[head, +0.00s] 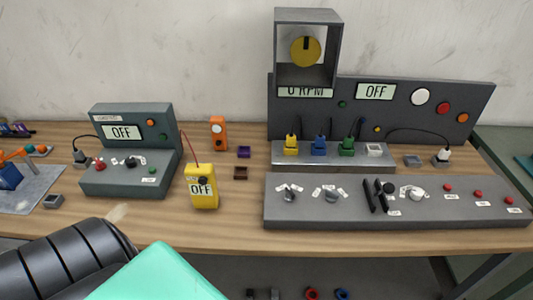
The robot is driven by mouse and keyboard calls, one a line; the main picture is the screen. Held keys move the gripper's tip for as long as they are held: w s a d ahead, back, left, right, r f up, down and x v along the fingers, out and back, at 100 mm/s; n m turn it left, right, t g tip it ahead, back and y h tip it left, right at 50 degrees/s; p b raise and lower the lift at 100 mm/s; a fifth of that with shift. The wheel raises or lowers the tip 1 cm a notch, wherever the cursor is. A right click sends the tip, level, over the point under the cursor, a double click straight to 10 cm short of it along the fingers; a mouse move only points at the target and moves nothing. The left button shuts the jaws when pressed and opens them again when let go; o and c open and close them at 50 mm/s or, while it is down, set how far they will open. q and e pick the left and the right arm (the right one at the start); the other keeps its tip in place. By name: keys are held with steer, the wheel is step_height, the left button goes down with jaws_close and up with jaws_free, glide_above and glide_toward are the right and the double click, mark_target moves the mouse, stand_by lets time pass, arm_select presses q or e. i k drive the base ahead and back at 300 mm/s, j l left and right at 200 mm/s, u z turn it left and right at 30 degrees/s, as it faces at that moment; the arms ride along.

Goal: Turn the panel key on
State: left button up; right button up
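The large grey control panel (380,226) stands at the right of the table, with a sloped front and an upright back. Its right display (375,91) reads OFF, and its left display (305,91) reads 0 RPM, partly hidden by a grey box. The front holds a left rotary switch (290,195), a middle rotary switch (331,196), black levers (376,196) and a white knob (416,195). I cannot tell which of these is the panel key. Part of my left arm crosses the lower left, but neither gripper shows.
A smaller grey control box (125,186) with an OFF display stands at the left. A yellow meter (202,188), also reading OFF, stands between the two. An orange device (218,132) is behind it. Several plugs line the large panel's ledge. Bare wooden table (330,242) lies in front.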

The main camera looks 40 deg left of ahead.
mark_target(289, 195)
steer(key=u, duration=0.95)
